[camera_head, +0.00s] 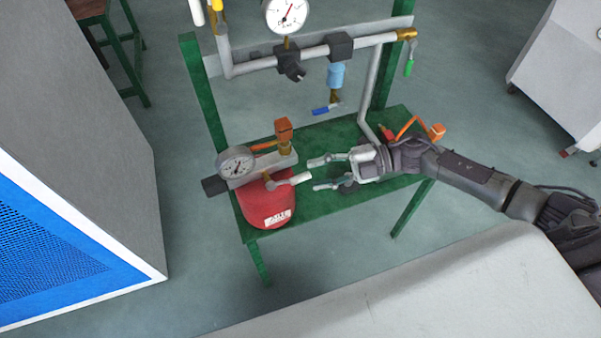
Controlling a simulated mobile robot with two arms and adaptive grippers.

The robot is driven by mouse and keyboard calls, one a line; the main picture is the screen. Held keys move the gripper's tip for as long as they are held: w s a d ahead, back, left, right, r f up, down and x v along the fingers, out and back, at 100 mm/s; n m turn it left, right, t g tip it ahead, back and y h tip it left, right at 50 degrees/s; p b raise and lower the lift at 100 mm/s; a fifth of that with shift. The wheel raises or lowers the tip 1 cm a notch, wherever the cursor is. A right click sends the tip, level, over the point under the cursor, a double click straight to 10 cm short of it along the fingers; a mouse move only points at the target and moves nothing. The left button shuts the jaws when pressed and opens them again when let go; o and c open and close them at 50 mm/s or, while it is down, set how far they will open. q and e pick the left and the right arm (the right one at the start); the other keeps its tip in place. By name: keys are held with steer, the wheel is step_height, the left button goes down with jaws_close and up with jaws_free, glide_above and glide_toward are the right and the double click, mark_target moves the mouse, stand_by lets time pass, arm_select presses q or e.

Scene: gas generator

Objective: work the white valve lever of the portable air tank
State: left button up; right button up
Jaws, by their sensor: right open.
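The portable air tank (262,207) is red and stands at the left of the green bench. A round pressure gauge (236,164) sits on its top left. The white valve lever (301,178) sticks out to the right from a brass fitting on the tank's top. My right gripper (318,174) comes in from the right and is open. Its two fingers point left, and the lever's white end lies at or near the gap between their tips. I cannot tell whether they touch it. My left gripper does not show.
The green bench (330,205) carries a pipe frame with a second gauge (286,14) and a blue-handled valve (326,109) behind the tank. An orange-topped fitting (284,131) rises behind the lever. A blue-panelled cabinet (60,250) stands at left. A pale surface (420,295) fills the front right.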

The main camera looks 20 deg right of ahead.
mark_target(292, 180)
steer(key=shift+x, duration=2.35)
jaws_close()
